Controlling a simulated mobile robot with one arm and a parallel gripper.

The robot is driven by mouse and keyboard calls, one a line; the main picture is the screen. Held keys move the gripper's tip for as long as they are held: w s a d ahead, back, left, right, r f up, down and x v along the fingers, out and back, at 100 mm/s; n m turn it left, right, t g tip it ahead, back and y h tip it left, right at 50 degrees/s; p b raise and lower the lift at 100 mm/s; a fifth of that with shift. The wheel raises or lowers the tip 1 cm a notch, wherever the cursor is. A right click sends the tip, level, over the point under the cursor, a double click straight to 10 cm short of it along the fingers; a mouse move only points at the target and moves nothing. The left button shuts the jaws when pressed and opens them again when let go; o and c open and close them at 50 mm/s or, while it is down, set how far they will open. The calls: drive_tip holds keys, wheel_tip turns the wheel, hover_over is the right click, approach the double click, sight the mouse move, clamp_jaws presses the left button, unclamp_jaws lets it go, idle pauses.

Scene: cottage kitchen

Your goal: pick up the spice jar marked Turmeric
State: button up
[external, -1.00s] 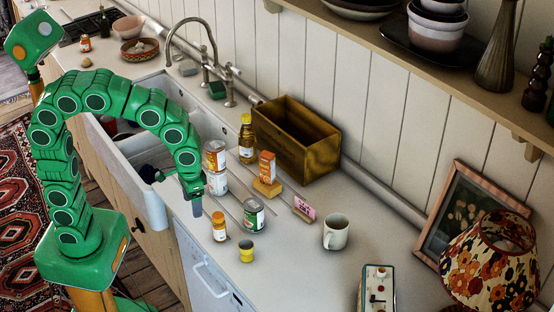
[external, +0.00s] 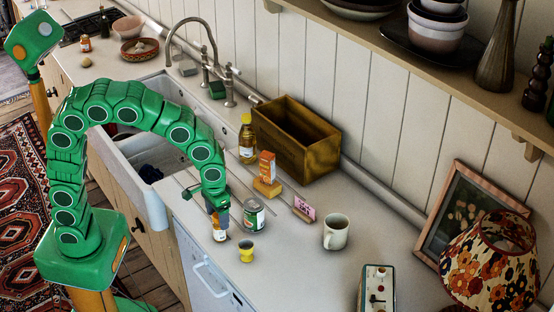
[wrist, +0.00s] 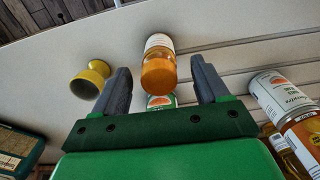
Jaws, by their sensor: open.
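A small spice jar (external: 219,236) with a pale label stands upright on the counter near its front edge. In the wrist view my gripper (wrist: 160,72) is open, with one finger on each side of the jar and a visible gap on both sides.
A yellow egg cup (external: 246,252) and a green-labelled can (external: 254,214) stand close by.

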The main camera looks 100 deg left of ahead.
sight(218, 223)
wheel_tip(218, 223, down, 4)
drive_tip(key=shift+d+r, duration=0.1)
drive_tip(key=c, duration=1.2)
drive_tip(key=shift+r, duration=0.1)
